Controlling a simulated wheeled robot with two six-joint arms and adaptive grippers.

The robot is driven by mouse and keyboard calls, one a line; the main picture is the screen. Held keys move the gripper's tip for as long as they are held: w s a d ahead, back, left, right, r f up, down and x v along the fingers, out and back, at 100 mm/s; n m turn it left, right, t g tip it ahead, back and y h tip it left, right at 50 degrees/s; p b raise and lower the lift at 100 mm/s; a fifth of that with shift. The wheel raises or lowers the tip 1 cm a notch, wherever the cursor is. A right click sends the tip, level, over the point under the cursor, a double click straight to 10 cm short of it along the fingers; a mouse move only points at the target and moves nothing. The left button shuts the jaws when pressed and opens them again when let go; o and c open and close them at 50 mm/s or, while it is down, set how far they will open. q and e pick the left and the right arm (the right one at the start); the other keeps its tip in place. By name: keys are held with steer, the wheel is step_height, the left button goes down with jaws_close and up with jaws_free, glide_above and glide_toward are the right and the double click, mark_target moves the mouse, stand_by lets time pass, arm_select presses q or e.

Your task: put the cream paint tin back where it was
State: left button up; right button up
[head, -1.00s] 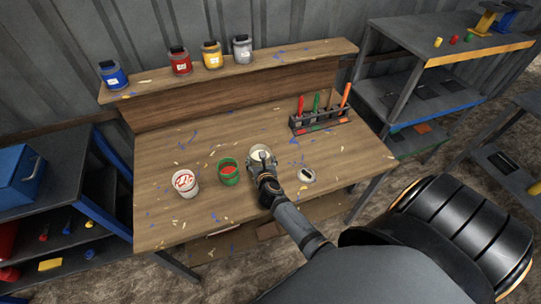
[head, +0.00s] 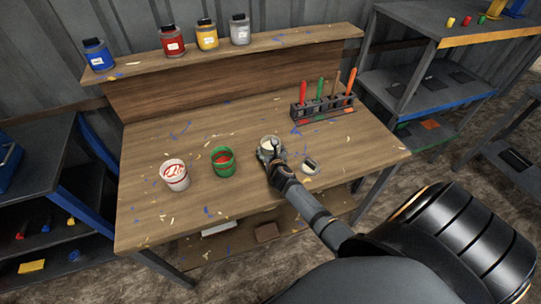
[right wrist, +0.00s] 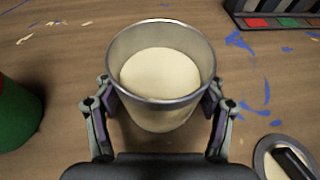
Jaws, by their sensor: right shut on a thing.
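The cream paint tin (head: 269,143) is a grey metal tin with cream paint inside, over the middle of the workbench (head: 190,225). It also shows upright in the right wrist view (right wrist: 160,75), between the fingers. My right gripper (head: 272,157) is shut on its sides, with a finger on each side of it in the right wrist view (right wrist: 158,108). I cannot tell whether the tin's base touches the bench. My left gripper is not in view.
A green tin (head: 223,161) and a white tin with red marks (head: 175,174) stand left. A round lid-like item (head: 311,165) lies right. A tool rack (head: 323,106) stands behind right. Blue, red, yellow and grey jars line the raised shelf (head: 275,42). The bench front is clear.

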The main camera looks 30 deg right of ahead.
steer(key=shift+r, duration=0.15)
steer(key=o, duration=1.6)
steer(key=shift+o, duration=0.2)
steer(key=p+v, duration=0.1)
steer(key=v, duration=1.1)
steer(key=shift+s+a, duration=0.1)
steer(key=shift+a, duration=0.05)
